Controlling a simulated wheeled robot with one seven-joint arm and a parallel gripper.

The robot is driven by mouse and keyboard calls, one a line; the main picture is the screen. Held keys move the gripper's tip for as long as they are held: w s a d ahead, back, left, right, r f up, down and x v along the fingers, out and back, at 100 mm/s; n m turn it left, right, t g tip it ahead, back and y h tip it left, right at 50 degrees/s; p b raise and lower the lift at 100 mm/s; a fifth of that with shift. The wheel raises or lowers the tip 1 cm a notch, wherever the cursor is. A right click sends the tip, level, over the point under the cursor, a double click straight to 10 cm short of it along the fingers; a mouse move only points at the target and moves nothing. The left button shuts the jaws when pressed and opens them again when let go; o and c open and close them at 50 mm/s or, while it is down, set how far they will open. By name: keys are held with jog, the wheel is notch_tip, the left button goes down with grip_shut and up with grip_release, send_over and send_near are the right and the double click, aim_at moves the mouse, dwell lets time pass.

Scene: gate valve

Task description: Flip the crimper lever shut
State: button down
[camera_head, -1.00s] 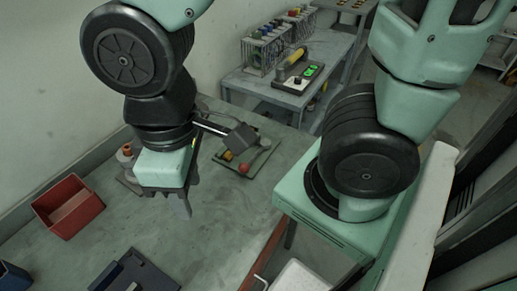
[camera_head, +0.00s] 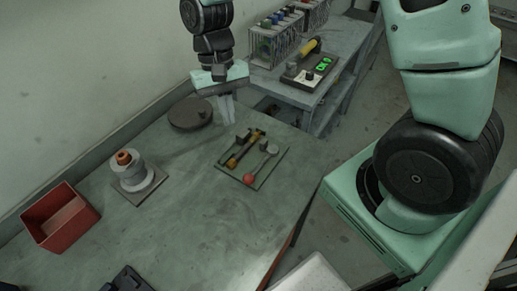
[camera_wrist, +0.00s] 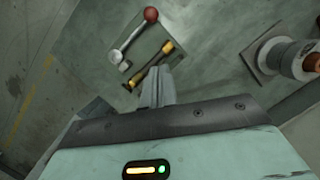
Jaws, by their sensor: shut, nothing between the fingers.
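The crimper is a small plate (camera_head: 266,171) on the bench with a lever ending in a red ball knob (camera_head: 249,179). The lever lies low across the plate, its red knob near the front edge and its other end at a grey round part (camera_head: 272,149). A brass-coloured bar (camera_head: 245,150) lies beside it. In the wrist view the red knob (camera_wrist: 151,14) and brass bar (camera_wrist: 150,66) show beyond my fingers. My gripper (camera_head: 229,120) is shut and empty, pointing down behind the plate, apart from the lever. The wrist view shows its fingers (camera_wrist: 156,88) together.
A spool-like stand with an orange top (camera_head: 125,159) and a red bin (camera_head: 60,217) are at left. A dark round disc (camera_head: 190,113) lies at the back. The bench middle is clear.

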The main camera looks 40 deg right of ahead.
aim_at(262, 163)
jog(key=shift+w+d+f, duration=0.2)
jog(key=shift+w+d, duration=0.05)
jog(key=shift+d, duration=0.35)
jog(key=shift+f, duration=0.15)
jog(key=p+x, duration=0.2)
jog(key=x, duration=0.8)
jog(key=shift+s+a, duration=0.1)
jog(key=shift+s+a+p, duration=0.25)
jog(key=shift+s+p, duration=0.35)
jog(key=shift+s, duration=0.65)
jog(key=shift+s+a+f, duration=0.15)
jog(key=shift+s+f, duration=0.15)
jog(key=shift+s, duration=0.3)
